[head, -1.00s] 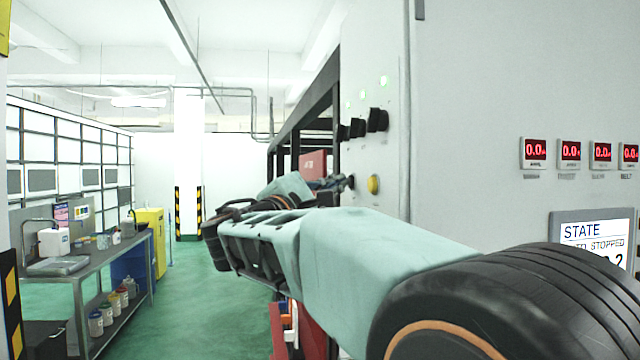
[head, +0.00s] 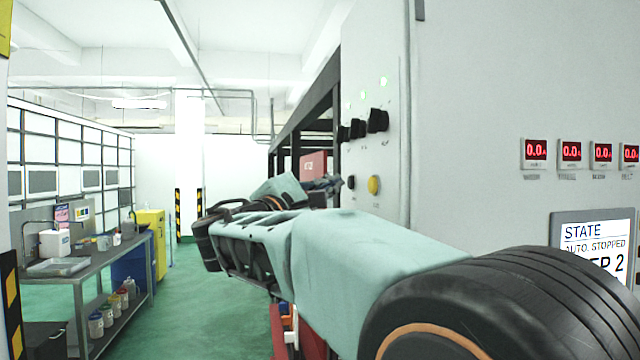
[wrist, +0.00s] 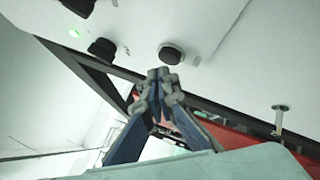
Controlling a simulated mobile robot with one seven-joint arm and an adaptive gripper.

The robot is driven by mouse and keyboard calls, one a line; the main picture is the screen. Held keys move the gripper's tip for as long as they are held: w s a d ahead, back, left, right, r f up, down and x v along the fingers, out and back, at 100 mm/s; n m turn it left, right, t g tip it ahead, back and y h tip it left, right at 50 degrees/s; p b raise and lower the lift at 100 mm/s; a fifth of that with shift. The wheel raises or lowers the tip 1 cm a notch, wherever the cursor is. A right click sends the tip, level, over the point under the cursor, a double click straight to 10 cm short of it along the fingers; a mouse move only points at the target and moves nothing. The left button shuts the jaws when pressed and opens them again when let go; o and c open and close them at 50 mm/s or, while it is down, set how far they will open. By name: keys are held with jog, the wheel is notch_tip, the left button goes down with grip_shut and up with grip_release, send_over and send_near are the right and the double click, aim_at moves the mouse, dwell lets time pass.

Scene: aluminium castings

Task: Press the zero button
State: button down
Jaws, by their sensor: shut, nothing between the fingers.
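A grey control panel carries a black round button (head: 351,182) and a yellow button (head: 374,185) side by side, below a row of black knobs. Their labels are too small to read, so I cannot tell which is the zero button. My gripper (head: 327,184) is just left of the black button in the head view, with a small gap between. In the wrist view my gripper's fingertips (wrist: 160,78) are together and empty. A dark round button (wrist: 171,55) with a pale rim shows just beyond the tips; I cannot tell whether they touch it.
Black knobs (head: 377,120) stick out above the buttons, with green lamps (head: 383,81) over them. A screen (head: 592,243) reading STATE, AUTO STOPPED and red digital displays (head: 535,149) are on the right cabinet face.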

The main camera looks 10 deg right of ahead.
jog(key=shift+a, duration=0.15)
jog(key=a, duration=0.4)
jog(key=shift+a+p, duration=0.35)
jog(key=shift+a, duration=0.05)
dwell(0.7)
